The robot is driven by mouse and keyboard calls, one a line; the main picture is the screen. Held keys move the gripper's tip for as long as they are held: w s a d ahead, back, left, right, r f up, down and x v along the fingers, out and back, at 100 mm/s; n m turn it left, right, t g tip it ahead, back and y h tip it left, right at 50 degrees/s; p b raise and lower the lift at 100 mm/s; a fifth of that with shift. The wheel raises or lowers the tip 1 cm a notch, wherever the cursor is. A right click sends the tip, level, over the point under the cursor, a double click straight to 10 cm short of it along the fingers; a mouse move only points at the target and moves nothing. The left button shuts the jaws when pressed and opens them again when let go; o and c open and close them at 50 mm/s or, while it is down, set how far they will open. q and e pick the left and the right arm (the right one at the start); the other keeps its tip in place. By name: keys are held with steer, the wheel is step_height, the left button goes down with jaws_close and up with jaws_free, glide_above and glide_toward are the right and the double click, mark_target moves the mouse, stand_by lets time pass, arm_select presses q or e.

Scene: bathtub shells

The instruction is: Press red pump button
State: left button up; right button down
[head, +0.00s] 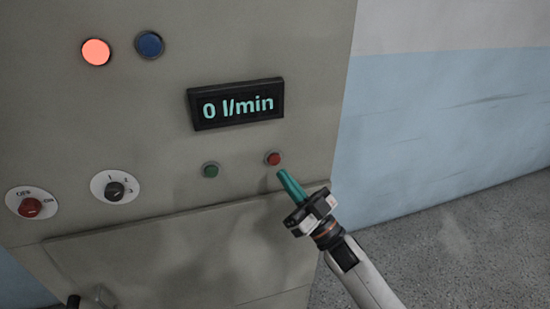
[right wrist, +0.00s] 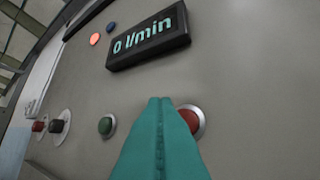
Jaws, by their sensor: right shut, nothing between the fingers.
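The red pump button (head: 273,158) is a small round button in a light ring on the grey cabinet's front, below the display and right of a green button (head: 210,170). My right gripper (head: 282,174) has teal fingers, shut and empty, with the tips just below the red button in the head view. In the right wrist view the shut fingers (right wrist: 160,102) cover the left part of the red button (right wrist: 190,120). I cannot tell whether the tips touch it. The display (head: 236,104) reads 0 l/min. My left gripper is not in view.
The cabinet (head: 150,235) also carries a lit orange-red lamp (head: 96,52), a blue lamp (head: 149,44), a numbered dark knob (head: 115,190) and a red rotary switch (head: 31,206). To the right are open grey floor (head: 470,240) and a blue-and-white wall (head: 440,130).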

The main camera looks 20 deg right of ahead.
steer(key=s, duration=0.2)
steer(key=shift+s+p, duration=0.3)
steer(key=shift+s, duration=0.1)
stand_by(0.4)
